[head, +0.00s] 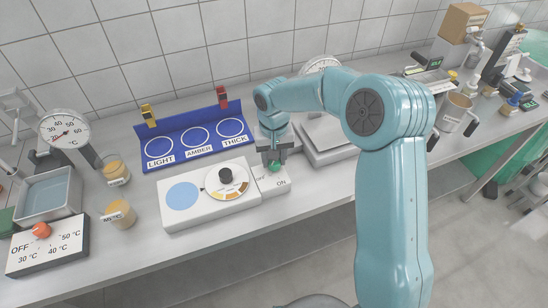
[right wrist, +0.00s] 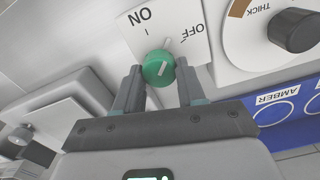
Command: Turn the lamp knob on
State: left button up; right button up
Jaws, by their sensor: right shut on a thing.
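The lamp knob is a small green knob with a white line. It sits on a white panel (head: 277,184) marked OFF and ON, at the right end of the white lamp box (head: 205,213). In the right wrist view the green knob (right wrist: 158,68) shows below the ON and OFF marks. My right gripper (head: 274,163) reaches down onto the knob from above and is shut on it; its fingertips (right wrist: 160,84) lie on either side of it. The white line is slanted; I cannot tell which mark it points to. My left gripper is not in view.
A black dial (head: 226,175) stands left of the knob. A blue rack (head: 185,117) labelled LIGHT, AMBER and THICK stands behind. A scale (head: 330,143) stands right of my gripper. Two jars (head: 119,214) and a heated bath (head: 48,195) are at the left.

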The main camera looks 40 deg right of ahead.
jog(key=n, duration=0.4)
jog(key=shift+r+n, duration=0.15)
jog(key=shift+n, duration=1.95)
jog(key=o, duration=1.1)
jog(key=shift+r, duration=0.1)
jog(key=shift+c, duration=0.2)
jog(key=shift+s, duration=0.15)
jog(key=shift+w, duration=0.2)
notch_tip(320, 180, up, 16)
jog(key=shift+s+r, duration=0.15)
